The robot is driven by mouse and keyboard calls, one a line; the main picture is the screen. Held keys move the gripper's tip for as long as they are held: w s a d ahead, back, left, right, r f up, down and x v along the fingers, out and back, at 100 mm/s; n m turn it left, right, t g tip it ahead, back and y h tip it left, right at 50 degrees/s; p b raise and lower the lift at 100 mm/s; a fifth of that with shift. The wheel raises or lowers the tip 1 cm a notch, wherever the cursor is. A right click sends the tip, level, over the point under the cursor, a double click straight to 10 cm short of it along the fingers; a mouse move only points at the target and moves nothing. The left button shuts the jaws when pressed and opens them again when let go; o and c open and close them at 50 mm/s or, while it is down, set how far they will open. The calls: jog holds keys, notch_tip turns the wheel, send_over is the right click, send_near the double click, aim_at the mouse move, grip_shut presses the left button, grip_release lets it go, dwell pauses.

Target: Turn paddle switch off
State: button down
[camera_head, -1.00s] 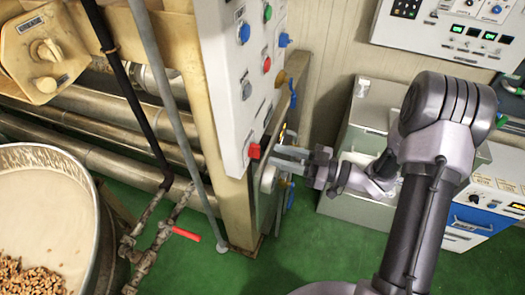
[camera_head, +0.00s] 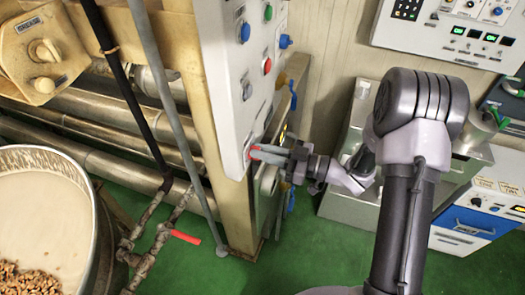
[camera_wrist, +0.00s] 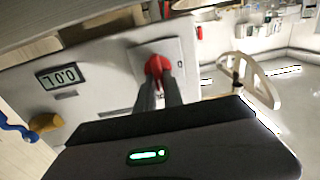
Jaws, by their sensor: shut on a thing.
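The paddle switch is a red knob on the lower part of the white control panel (camera_head: 232,75). In the wrist view the red switch (camera_wrist: 158,66) sits on a square plate, between the tips of my gripper (camera_wrist: 158,82). In the head view my gripper (camera_head: 257,153) reaches the panel's lower edge from the right, its fingers shut on the switch.
Several buttons, including a red one (camera_head: 267,66), sit above on the panel. A large kettle (camera_head: 92,205) with cream-coloured mass and nuts stands at the left. A red-handled valve (camera_head: 186,237) is on the pipework. Grey metal cabinets stand at the right.

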jog(key=shift+n, duration=0.3)
jog(key=n+b, duration=0.1)
jog(key=n, duration=0.1)
jog(key=n+b, duration=0.2)
jog(key=n, duration=0.1)
jog(key=s+n+b, duration=0.1)
jog(key=n, duration=0.2)
jog(key=shift+a+f+b, duration=0.15)
jog(key=shift+f+b, duration=0.25)
jog(key=n+b, duration=0.1)
jog(key=n, duration=0.1)
jog(key=n+b, duration=0.1)
jog(key=b, duration=0.1)
jog(key=n+b, duration=0.1)
jog(key=n, duration=0.1)
jog(key=shift+s+f+n+b, duration=0.1)
jog(key=shift+f+n+b, duration=0.2)
jog(key=shift+b, duration=0.1)
jog(key=shift+n+b, duration=1.6)
jog(key=shift+n, duration=0.2)
jog(key=c, duration=1.5)
grip_release()
jog(key=shift+o, duration=0.2)
